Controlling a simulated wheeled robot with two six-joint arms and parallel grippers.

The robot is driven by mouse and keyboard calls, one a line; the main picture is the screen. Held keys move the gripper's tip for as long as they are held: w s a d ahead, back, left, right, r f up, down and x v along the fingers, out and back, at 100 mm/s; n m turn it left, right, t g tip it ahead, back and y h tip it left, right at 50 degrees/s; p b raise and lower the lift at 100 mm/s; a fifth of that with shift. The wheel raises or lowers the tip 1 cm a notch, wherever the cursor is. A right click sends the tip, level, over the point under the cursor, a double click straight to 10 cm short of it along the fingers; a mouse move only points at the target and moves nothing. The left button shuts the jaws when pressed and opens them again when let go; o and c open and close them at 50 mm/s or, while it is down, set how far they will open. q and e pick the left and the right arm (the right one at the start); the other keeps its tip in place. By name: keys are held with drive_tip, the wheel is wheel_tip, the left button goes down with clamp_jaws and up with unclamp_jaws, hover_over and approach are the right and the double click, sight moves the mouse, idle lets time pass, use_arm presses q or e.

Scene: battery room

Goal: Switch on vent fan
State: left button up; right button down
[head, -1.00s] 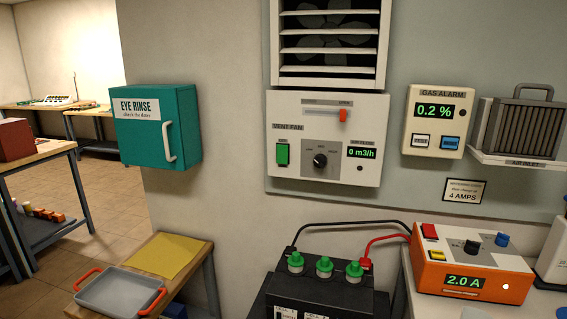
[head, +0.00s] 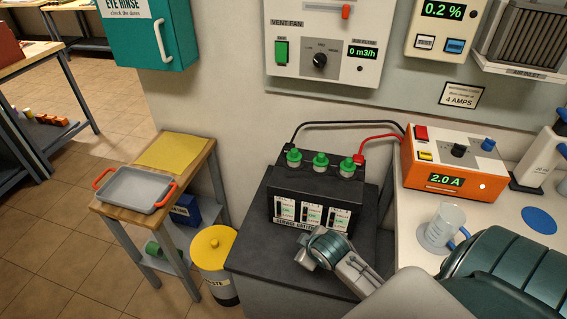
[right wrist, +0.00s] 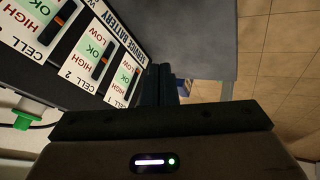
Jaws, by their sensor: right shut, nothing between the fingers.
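The white vent fan panel (head: 300,76) is on the wall at the top of the head view, its upper part cut off. It has a green rocker switch (head: 281,52) at left, a black rotary knob (head: 320,60) in the middle and an airflow display (head: 362,52) reading 0 m3/h. An orange slider tab (head: 346,12) shows above. My right gripper (head: 304,262) is shut and empty, low in front of the battery and well below the panel. Its dark fingers (right wrist: 160,84) show beside the battery labels in the right wrist view. My left gripper is out of view.
The service battery (head: 312,178) with green caps stands below the panel, wired to the orange charger (head: 455,165). A gas alarm (head: 440,30) reads 0.2 %. A measuring cup (head: 444,225) stands on the right bench. A tray (head: 133,190) and yellow bin (head: 213,250) are at left.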

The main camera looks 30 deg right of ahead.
drive_tip(key=w+d+r+n+t, duration=0.2)
drive_tip(key=w+d+r+n, duration=0.1)
drive_tip(key=w+r, duration=0.45)
drive_tip(key=w+d+r+n+t, duration=0.2)
drive_tip(key=w+d+r+t, duration=0.15)
drive_tip(key=w+r, duration=0.45)
drive_tip(key=w+d+r+n+t, duration=0.2)
drive_tip(key=w+r+n, duration=0.1)
drive_tip(key=r, duration=0.9)
drive_tip(key=w+d+r+n+t+p, duration=0.1)
drive_tip(key=w+d+r+n+t, duration=0.1)
drive_tip(key=r, duration=1)
drive_tip(key=shift+w+d+r+n, duration=0.2)
drive_tip(key=shift+w+d+n, duration=0.5)
drive_tip(key=shift+d, duration=0.15)
drive_tip(key=shift+t, duration=0.25)
drive_tip(key=p, duration=0.5)
approach(277, 59)
drive_tip(key=w+a, duration=0.3)
drive_tip(key=w, duration=0.1)
drive_tip(key=d, duration=0.1)
drive_tip(key=w+d, duration=0.1)
drive_tip(key=d+p, duration=0.1)
drive_tip(key=shift+w+d+f, duration=0.2)
drive_tip(key=shift+w+f, duration=0.05)
drive_tip(key=shift+w, duration=0.1)
